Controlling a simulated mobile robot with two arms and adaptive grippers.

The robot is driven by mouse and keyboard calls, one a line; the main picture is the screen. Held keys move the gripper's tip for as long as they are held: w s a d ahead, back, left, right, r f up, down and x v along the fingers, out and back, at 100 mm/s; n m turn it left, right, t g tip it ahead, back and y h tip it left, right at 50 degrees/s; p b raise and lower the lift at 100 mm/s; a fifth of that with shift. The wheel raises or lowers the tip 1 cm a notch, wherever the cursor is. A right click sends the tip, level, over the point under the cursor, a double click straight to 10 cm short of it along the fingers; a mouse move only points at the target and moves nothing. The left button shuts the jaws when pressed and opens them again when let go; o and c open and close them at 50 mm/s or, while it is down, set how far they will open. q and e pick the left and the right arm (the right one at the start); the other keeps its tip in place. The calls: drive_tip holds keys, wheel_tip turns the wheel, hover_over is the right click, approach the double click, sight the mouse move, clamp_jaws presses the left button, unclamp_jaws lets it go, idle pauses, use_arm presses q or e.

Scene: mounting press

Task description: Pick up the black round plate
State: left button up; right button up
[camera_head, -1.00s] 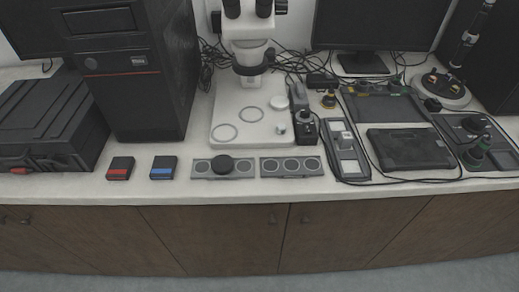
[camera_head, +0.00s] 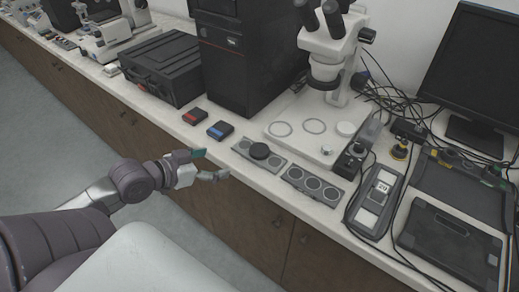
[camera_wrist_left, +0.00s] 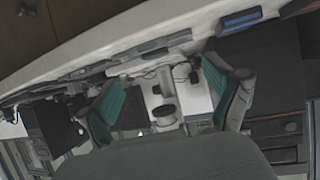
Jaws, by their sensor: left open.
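The black round plate (camera_head: 259,151) lies flat on the left grey holder strip (camera_head: 241,147), near the front edge of the counter, covering part of the strip. My left gripper (camera_head: 212,164) is open and empty in front of the counter edge, to the left of the plate and apart from it. In the left wrist view its two teal-padded fingers (camera_wrist_left: 165,98) are spread wide with nothing between them. The plate is hard to make out in that view. My right gripper is not in view.
A second holder strip (camera_head: 314,186) lies right of the first. A red-marked box (camera_head: 194,116) and a blue-marked box (camera_head: 220,130) sit to the left. The microscope base (camera_head: 295,128) stands behind. A black computer tower (camera_head: 240,60) stands behind the boxes.

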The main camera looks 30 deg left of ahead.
use_arm(q)
drive_tip(key=d+r, duration=0.1)
approach(258, 150)
drive_tip(key=shift+w+d+f+m+h, duration=0.2)
drive_tip(key=shift+w+f, duration=0.25)
drive_tip(key=shift+w, duration=0.15)
drive_tip(key=shift+w+d+f+m+h, duration=0.1)
drive_tip(key=shift+w+d+f+h, duration=0.1)
drive_tip(key=shift+w+f, duration=0.35)
drive_tip(key=x, duration=0.4)
drive_tip(key=shift+w+a+r, duration=0.15)
drive_tip(key=shift+w+a, duration=0.15)
drive_tip(key=shift+w, duration=0.05)
drive_tip(key=shift+w+d+f, duration=0.15)
drive_tip(key=shift+w+f, duration=0.1)
drive_tip(key=shift+w, duration=0.15)
drive_tip(key=shift+s, duration=0.1)
drive_tip(key=c, duration=1.2)
drive_tip(key=shift+r, duration=0.1)
